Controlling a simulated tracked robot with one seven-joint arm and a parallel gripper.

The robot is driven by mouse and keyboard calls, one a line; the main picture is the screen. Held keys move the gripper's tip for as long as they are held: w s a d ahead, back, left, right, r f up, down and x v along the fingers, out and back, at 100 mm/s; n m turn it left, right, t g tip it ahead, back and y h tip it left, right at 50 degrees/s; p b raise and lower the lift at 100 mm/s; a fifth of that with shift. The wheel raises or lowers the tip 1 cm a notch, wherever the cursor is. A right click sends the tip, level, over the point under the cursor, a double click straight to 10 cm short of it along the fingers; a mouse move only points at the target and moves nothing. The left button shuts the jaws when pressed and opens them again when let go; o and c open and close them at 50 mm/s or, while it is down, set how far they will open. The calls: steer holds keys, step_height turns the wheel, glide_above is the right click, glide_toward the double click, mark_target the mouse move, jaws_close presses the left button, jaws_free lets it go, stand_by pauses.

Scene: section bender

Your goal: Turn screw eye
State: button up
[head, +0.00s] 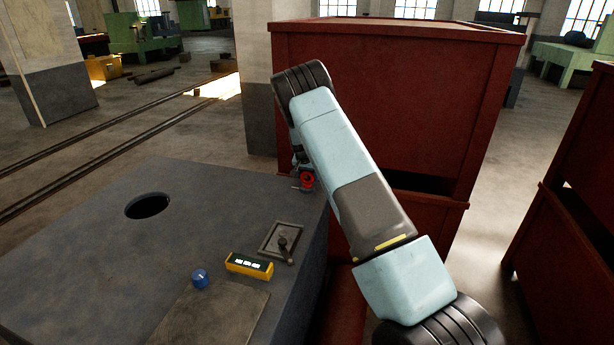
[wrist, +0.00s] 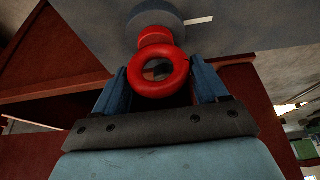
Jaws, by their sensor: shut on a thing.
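The red screw eye (wrist: 158,70) shows in the wrist view as a ring on a short red shank, set in a round grey-blue base (wrist: 150,20). My gripper (wrist: 160,88) has its two blue fingers on either side of the ring, shut on it. In the head view the screw eye (head: 307,180) is a small red ring at the right far corner of the grey machine top (head: 215,205). My arm reaches over to it, and the fingers are mostly hidden there.
The machine top has a round hole (head: 147,206), a lever on a plate (head: 283,242), a yellow display box (head: 249,264) and a blue knob (head: 200,278). Large red crates (head: 400,100) stand close behind and right of my arm. Open floor (head: 120,130) lies to the left.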

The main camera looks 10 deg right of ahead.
stand_by(0.3)
steer(key=o, duration=1)
steer(key=v, duration=1.3)
steer(key=shift+s+a+r, duration=0.1)
steer(key=shift+a+r, duration=0.05)
steer(key=shift+r, duration=0.05)
